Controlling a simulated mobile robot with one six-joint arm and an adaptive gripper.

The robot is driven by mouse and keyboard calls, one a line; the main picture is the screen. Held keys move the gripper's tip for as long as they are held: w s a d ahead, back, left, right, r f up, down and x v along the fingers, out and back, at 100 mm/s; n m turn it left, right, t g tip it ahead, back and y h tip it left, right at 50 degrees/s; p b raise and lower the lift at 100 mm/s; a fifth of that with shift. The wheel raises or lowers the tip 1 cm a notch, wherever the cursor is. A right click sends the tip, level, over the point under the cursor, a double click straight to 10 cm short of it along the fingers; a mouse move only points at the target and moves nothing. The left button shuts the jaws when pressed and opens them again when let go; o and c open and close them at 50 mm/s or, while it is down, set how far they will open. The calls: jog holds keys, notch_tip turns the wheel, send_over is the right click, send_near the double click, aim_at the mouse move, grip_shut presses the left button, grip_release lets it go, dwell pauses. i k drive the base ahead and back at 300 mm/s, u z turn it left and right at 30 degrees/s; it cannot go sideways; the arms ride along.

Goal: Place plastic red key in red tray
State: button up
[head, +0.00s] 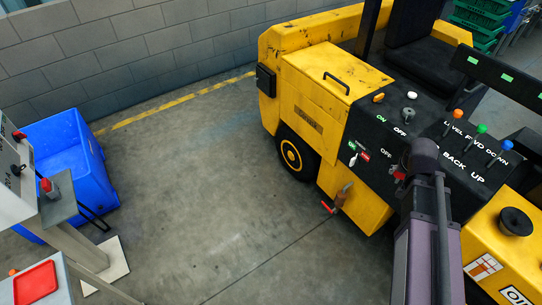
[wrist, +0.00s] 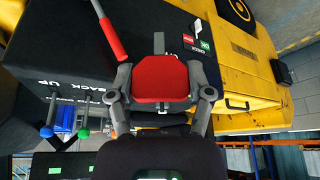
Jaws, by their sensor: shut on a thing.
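The plastic red key (wrist: 160,79) is between the two fingers of my gripper (wrist: 160,85) in the wrist view, and the fingers are shut on its sides. In the head view, a small red part of the key (head: 399,176) shows at my gripper (head: 403,168), in front of the black control panel of the yellow vehicle. Most of the key is hidden there by my arm. The red tray (head: 36,284) lies on a light stand at the lower left of the head view, far from my gripper. It looks empty.
The yellow vehicle (head: 312,85) has levers and a black panel (head: 405,118) close to my gripper. A red-handled lever (head: 328,208) sticks out of its side. A blue bin (head: 65,160) and a grey machine stand at the left. Bare floor (head: 225,200) lies between.

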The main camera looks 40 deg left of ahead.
aim_at(36, 283)
jog(key=u, duration=0.05)
jog(key=k, duration=0.2)
jog(key=u, duration=3.05)
jog(key=i, duration=0.35)
